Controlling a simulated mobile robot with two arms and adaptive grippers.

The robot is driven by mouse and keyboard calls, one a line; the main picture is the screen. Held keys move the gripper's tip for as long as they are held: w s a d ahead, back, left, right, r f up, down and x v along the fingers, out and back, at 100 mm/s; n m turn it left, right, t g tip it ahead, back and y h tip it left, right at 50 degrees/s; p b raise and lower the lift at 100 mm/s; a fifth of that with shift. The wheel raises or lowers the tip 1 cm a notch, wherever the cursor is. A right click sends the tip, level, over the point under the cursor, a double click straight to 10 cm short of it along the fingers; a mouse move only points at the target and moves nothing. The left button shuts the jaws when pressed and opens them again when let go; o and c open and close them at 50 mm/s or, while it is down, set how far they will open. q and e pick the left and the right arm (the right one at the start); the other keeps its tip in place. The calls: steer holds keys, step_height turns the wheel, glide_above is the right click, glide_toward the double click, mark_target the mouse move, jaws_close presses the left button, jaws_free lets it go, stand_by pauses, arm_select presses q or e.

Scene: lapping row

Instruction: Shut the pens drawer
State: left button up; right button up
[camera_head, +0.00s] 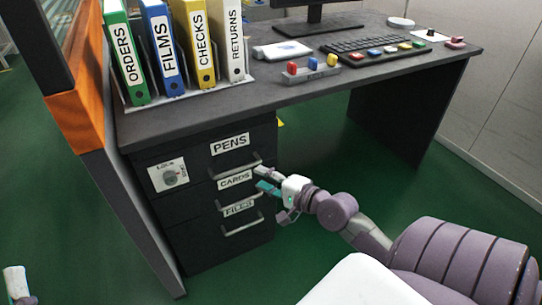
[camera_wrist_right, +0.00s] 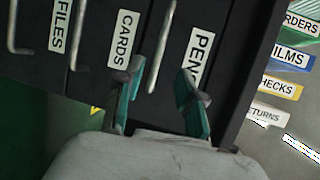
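The pens drawer (camera_head: 201,164) is the top drawer of the dark desk pedestal, marked PENS, with a bar handle (camera_head: 238,167) below its label. How far it stands out, if at all, I cannot tell. My right gripper (camera_head: 264,179) is in front of the pedestal, near the pens handle and the CARDS label. In the right wrist view its two teal-padded fingers (camera_wrist_right: 160,98) are apart with nothing gripped, and the pens handle (camera_wrist_right: 161,45) shows beyond the gap. Contact is unclear. Only a small piece of my left gripper (camera_head: 17,285) shows at the lower left.
The cards drawer (camera_head: 200,205) and files drawer (camera_head: 200,242) are below. A lock plate (camera_head: 168,175) is left of the pens label. Binders, a keyboard (camera_head: 360,42) and small items stand on the desktop (camera_head: 200,115). Green floor (camera_head: 330,160) is clear right of the pedestal.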

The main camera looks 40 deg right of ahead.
steer(key=shift+v, duration=1.2)
